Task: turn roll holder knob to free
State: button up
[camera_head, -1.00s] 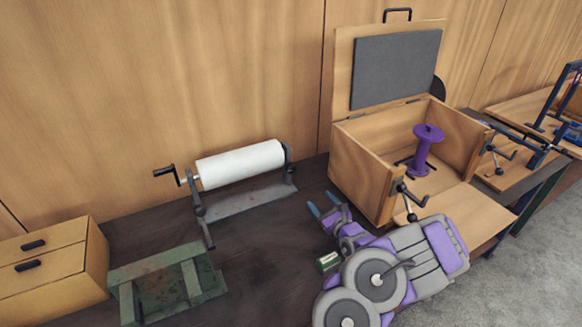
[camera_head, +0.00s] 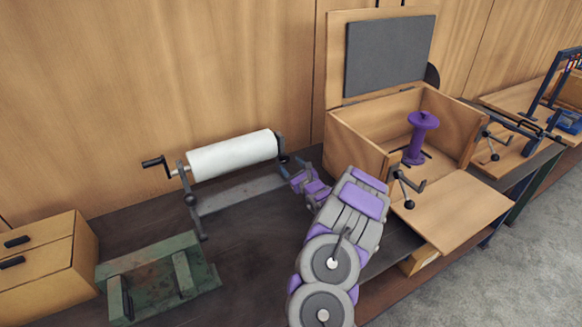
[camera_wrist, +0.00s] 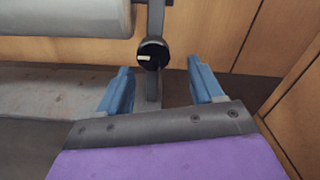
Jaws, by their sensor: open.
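The roll holder (camera_head: 240,193) stands on the dark bench against the wooden wall and carries a white roll (camera_head: 232,156). In the wrist view its knob (camera_wrist: 152,54) is a round black dial with a pale mark lying roughly horizontal, on the upright post at the roll's right end. In the head view the knob (camera_head: 283,158) is small and its mark cannot be made out. My gripper (camera_head: 293,166) is just in front of that right end. In the wrist view its blue fingers (camera_wrist: 162,82) are apart and empty, with the knob beyond them, between their tips and slightly left of centre.
An open wooden box (camera_head: 360,142) with a purple spool (camera_head: 418,137) stands close to the right of my arm. A black crank (camera_head: 156,163) is on the holder's left end. A green stand (camera_head: 158,275) and a drawer box (camera_head: 45,262) are at left.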

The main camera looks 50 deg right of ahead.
jog(key=shift+w+a+r, duration=0.4)
jog(key=shift+w+a, duration=0.4)
jog(key=shift+a, duration=0.05)
jog(key=shift+w, duration=0.1)
jog(key=shift+d+f, duration=0.25)
jog(key=shift+d, duration=0.45)
jog(key=shift+d+f, duration=0.25)
jog(key=shift+d, duration=0.45)
jog(key=shift+c, duration=1.2)
jog(key=shift+a+r, duration=0.25)
jog(key=shift+a, duration=0.25)
jog(key=shift+a+r, duration=0.2)
jog(key=shift+a, duration=0.25)
jog(key=c, duration=0.5)
jog(key=shift+d+f, duration=0.2)
jog(key=c, duration=0.3)
